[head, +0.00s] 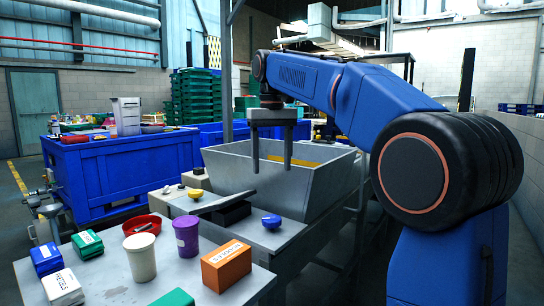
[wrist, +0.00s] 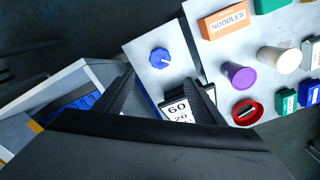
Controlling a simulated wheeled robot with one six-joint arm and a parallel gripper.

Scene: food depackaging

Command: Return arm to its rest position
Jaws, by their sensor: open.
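My blue arm (head: 365,98) reaches from the right side of the head view toward the middle, its forearm raised. My gripper (head: 271,170) points down with its two dark fingers apart and nothing between them. In the head view it appears over the grey hopper (head: 226,162); its exact height above the rim is hard to tell.
The near table holds an orange noodles box (head: 226,265), purple cup (head: 187,236), white cup (head: 140,257), red bowl (head: 141,225), and several small boxes. A blue knob (head: 271,221) and yellow button (head: 195,193) sit by the hopper. A blue crate (head: 120,175) stands behind left.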

